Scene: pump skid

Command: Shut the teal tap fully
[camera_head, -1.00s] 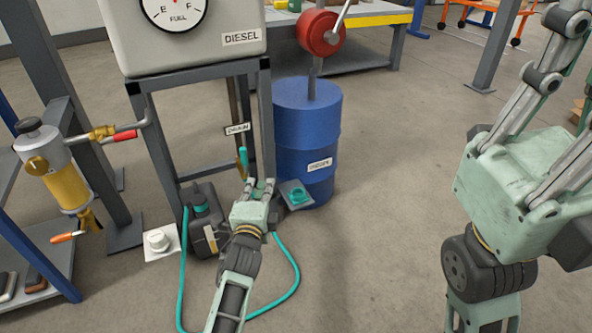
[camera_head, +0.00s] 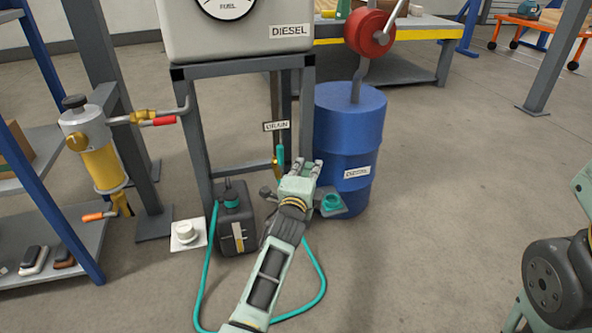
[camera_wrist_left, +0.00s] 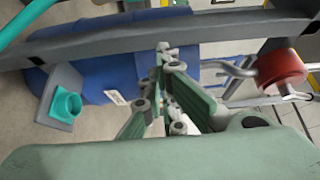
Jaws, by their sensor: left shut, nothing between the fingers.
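The teal tap (camera_head: 280,154) is below the DRAIN label under the diesel tank. Its teal lever stands roughly upright, with a little brass showing below it. My left gripper (camera_head: 308,166) is just right of the tap and slightly lower, apart from it in the picture; the depth gap is hard to judge. Its fingers converge and hold nothing, as the left wrist view (camera_wrist_left: 163,55) also shows. A teal bar (camera_wrist_left: 22,20) crosses the upper left corner there; I cannot tell whether it is the lever. My right gripper's fingers are out of view; only part of my right arm shows.
The grey tank stand (camera_head: 196,150) frames the tap. A blue drum (camera_head: 340,120) stands close right, with a teal-ringed plate (camera_head: 332,203) before it. A dark jerrycan (camera_head: 233,225) and teal hose (camera_head: 322,285) are on the floor. Open floor lies to the right.

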